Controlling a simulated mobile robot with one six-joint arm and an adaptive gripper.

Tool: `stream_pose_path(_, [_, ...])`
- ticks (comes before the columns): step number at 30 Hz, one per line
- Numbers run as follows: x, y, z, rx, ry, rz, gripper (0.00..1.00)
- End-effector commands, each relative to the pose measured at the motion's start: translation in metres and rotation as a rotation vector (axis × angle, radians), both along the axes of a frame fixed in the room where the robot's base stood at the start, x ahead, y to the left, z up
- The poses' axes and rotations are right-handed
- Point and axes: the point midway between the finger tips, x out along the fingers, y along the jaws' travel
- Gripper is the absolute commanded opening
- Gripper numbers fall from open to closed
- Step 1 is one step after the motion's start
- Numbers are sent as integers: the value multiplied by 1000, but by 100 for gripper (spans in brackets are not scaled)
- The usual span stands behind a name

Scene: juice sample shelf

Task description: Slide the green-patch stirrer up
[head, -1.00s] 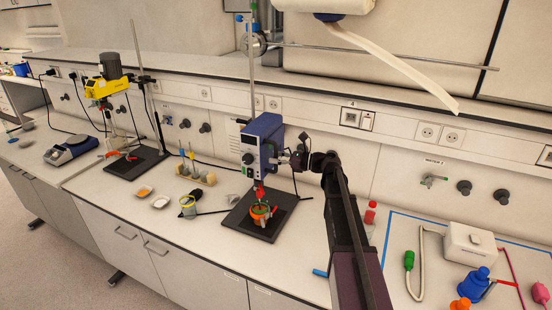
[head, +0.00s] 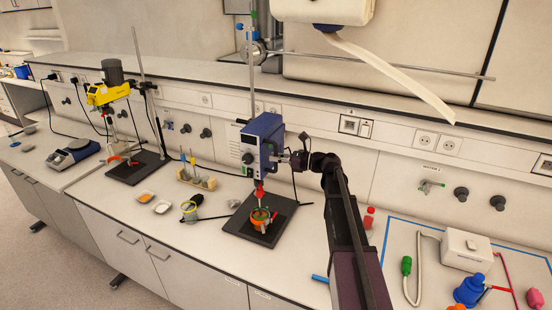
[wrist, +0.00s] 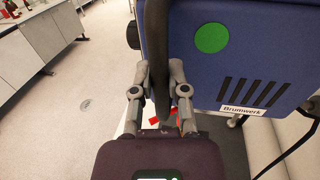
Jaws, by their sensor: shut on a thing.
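The green-patch stirrer (head: 262,147) is a blue box on an upright metal stand rod (head: 253,55), above a dark base plate (head: 283,210). In the wrist view, its blue housing (wrist: 270,45) carries a round green patch (wrist: 212,38) and the name "Brumwerk". My gripper (head: 301,161) is at the stirrer's right side. In the wrist view my gripper (wrist: 160,92) is shut on a dark bar-like part (wrist: 157,45) beside the housing. The red part (head: 259,193) under the stirrer reaches down to an orange-banded beaker (head: 261,218) on the plate.
A yellow stirrer (head: 106,94) on another stand is at left. A shelf ledge runs behind. A white box (head: 467,250) and blue flask (head: 471,290) are at right.

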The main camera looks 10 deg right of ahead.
Motion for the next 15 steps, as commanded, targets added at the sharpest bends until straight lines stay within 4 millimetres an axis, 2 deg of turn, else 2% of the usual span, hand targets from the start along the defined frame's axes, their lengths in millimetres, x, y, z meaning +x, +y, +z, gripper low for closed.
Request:
stream_pose_path(1, [1, 0, 15, 3, -1, -2, 0])
stream_pose_path(15, [2, -1, 81, 4, -1, -3, 0])
